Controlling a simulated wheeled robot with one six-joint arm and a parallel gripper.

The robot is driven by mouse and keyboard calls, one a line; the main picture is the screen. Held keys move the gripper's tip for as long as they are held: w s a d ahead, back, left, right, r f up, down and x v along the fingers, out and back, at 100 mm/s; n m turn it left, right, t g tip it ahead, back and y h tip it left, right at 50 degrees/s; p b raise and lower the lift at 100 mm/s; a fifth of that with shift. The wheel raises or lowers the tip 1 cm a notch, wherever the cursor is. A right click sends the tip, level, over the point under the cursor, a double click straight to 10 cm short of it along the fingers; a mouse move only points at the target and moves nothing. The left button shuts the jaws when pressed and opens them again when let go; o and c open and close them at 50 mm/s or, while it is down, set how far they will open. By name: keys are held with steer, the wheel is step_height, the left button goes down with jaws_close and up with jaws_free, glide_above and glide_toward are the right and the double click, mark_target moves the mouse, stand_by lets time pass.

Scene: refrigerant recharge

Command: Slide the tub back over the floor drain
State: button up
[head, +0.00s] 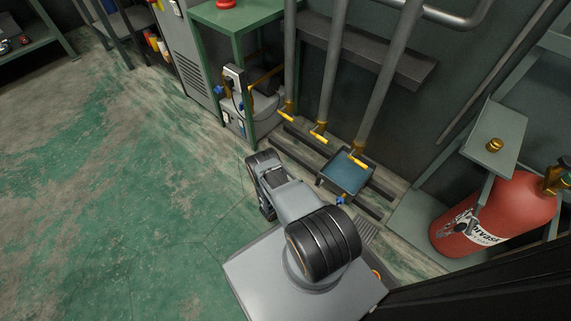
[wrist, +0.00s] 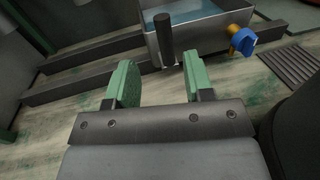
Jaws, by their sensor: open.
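The grey metal tub (head: 332,187) holds bluish liquid and stands at the dark rails by the wall, under the pipes. In the wrist view the tub (wrist: 207,32) is ahead of my gripper, with a dark upright post (wrist: 164,40) at its near side. A brass valve with a blue handle (wrist: 243,40) sticks out from its near wall. The slotted floor drain (wrist: 291,66) lies uncovered to the right of the tub; it also shows in the head view (head: 369,231). My gripper (wrist: 158,80) is open and empty, its green fingers short of the post.
Dark rails (wrist: 75,84) run along the floor beside the tub. Yellow-handled valves (head: 318,132) end the pipes above. A red cylinder (head: 492,213) stands at right, a green table (head: 235,18) at the back. The green floor (head: 120,190) at left is clear.

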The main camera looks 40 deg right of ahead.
steer(key=a+r+p, duration=0.1)
steer(key=a, duration=0.4)
steer(key=w+r+m+g+y+p, duration=0.1)
steer(key=w+r+m+g+p, duration=0.3)
steer(key=r, duration=1)
steer(key=shift+w+r+m+y+p, duration=0.2)
steer(key=shift+w+m+y+p, duration=0.25)
steer(key=shift+w, duration=0.25)
steer(key=shift+a, duration=0.1)
steer(key=n+t+h+b, duration=0.25)
steer(key=n+b, duration=0.25)
steer(key=b, duration=0.3)
glide_toward(319, 178)
steer(key=s+a+f, duration=0.1)
steer(key=a+f, duration=0.1)
steer(key=a, duration=0.1)
steer(key=shift+t+y, duration=0.3)
steer(key=shift+t, duration=0.45)
steer(key=shift+w+d+r+b, duration=0.25)
steer(key=shift+d+b, duration=0.3)
steer(key=shift+d, duration=1.75)
steer(key=shift+w+d+r+b, duration=0.2)
steer(key=shift+d+b, duration=0.3)
steer(key=shift+d, duration=1.8)
steer(key=shift+w+d+r+b, duration=0.1)
steer(key=shift+w+d+b, duration=0.3)
steer(key=shift+d, duration=1.9)
steer(key=shift+s, duration=0.15)
steer(key=shift+c, duration=0.5)
jaws_close()
